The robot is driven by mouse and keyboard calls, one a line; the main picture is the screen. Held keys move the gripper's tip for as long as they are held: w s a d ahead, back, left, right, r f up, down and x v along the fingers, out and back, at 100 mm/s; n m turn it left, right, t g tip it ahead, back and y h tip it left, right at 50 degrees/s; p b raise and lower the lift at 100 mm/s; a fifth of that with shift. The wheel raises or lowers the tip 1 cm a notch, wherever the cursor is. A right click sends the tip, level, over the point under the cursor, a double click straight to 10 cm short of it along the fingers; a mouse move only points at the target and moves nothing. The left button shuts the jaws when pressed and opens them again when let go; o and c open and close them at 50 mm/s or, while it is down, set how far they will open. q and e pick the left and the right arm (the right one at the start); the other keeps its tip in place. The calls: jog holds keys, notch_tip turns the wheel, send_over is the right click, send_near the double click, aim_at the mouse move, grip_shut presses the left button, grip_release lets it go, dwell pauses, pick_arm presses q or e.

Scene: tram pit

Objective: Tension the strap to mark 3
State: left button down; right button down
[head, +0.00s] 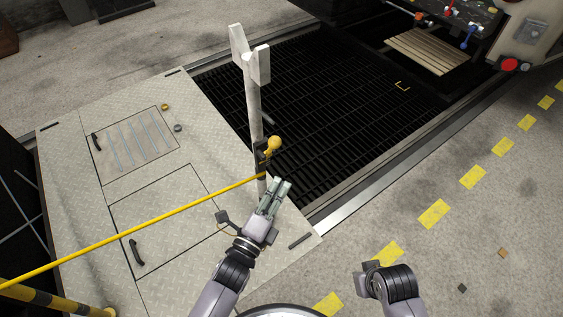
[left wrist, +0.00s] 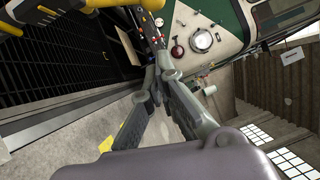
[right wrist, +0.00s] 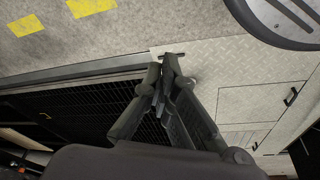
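A yellow strap (head: 140,230) runs taut from the left edge to a pale upright post (head: 254,105) with a forked top. A dark fitting with a yellow knob (head: 273,145) sits on the post just above the strap's end. No numbered mark can be read. My left gripper (head: 284,183) is just right of the post's foot, below the knob, apart from it as far as I can tell. Its fingers meet in the left wrist view (left wrist: 160,68), with nothing between them. My right gripper is shut and empty in the right wrist view (right wrist: 167,68), over the floor.
A dark grating (head: 330,100) covers the pit behind the post. Metal floor plates with hatches (head: 165,215) lie left. A striped rail (head: 50,297) stands at lower left. A wooden pallet (head: 428,50) and coloured levers (head: 467,40) are at upper right.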

aim_at(276, 145)
pick_arm(q)
jog(key=w+r, duration=0.1)
jog(key=w, duration=0.6)
jog(key=shift+d, duration=0.15)
pick_arm(e)
jog(key=shift+r, duration=1.1)
pick_arm(q)
jog(key=shift+r, duration=0.15)
